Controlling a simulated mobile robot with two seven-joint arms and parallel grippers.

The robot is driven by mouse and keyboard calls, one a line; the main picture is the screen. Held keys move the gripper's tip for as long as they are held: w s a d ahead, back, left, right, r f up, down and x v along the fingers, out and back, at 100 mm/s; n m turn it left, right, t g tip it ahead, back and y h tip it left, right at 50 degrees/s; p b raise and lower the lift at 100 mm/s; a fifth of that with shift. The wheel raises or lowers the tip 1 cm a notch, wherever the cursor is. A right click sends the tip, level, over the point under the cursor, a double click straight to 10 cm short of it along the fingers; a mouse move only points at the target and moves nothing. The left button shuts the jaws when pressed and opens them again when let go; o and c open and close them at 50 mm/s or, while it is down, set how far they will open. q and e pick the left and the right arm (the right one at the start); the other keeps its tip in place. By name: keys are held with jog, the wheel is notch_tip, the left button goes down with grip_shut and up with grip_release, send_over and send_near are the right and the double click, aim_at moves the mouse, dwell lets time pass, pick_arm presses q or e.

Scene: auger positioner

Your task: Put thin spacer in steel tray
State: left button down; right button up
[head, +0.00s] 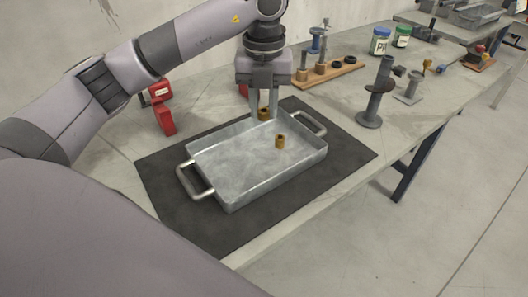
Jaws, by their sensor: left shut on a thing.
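The steel tray (232,189), a shallow grey pan with a handle at each end, sits on a dark mat. My left gripper (264,112) points down over the tray's far side. It is shut on a small brass-coloured ring (264,115), which looks like the thin spacer. Whether the ring touches the tray is hard to tell. A taller brass-coloured spacer (281,142) stands inside the tray, to the right of the gripper. My right gripper is not in view.
The dark mat (190,222) lies on the grey bench. Red clamp-like tools (162,112) stand behind it at the left. A wooden peg board (330,76) lies behind the tray. A dark spindle stand (374,95) and jars (380,42) stand farther right.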

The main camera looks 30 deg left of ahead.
aim_at(264, 165)
pick_arm(q)
notch_tip(264, 165, down, 14)
jog(key=shift+r+p, duration=0.15)
jog(key=shift+p, duration=0.25)
jog(key=c, duration=0.9)
grip_release()
notch_tip(264, 165, up, 12)
jog(key=shift+b, duration=0.65)
